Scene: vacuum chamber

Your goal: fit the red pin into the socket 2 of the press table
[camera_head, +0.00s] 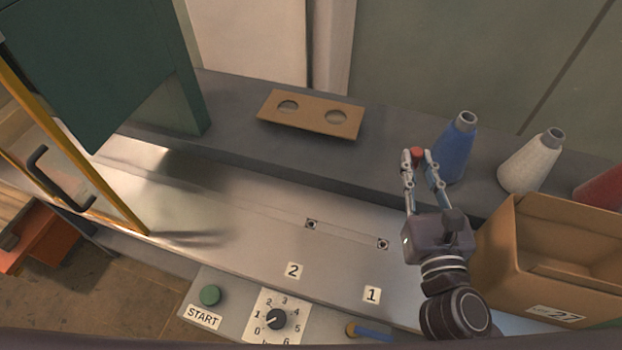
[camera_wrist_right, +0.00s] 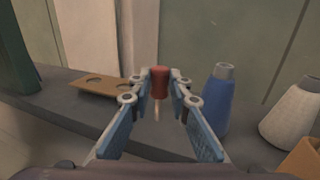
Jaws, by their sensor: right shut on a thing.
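My right gripper (camera_head: 417,160) is shut on the red pin (camera_head: 417,155). In the right wrist view the red pin (camera_wrist_right: 159,83) stands upright between the fingertips, red head up, with a thin pale shank below. The gripper holds it raised, in front of the blue cone. The press table (camera_head: 255,225) is a pale metal surface with two small dark sockets. Socket 2 (camera_head: 311,224) lies above the "2" label, left of the gripper. Socket 1 (camera_head: 383,244) lies closer to the gripper, above the "1" label. Both sockets look empty. My left gripper is not in view.
A brown holder with two round holes (camera_head: 312,115) sits on the back ledge. A blue cone (camera_head: 456,147), a white cone (camera_head: 531,161) and a red one stand right. A cardboard box (camera_head: 545,255) is beside my right arm. A green press housing (camera_head: 95,70) stands left. Controls line the front.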

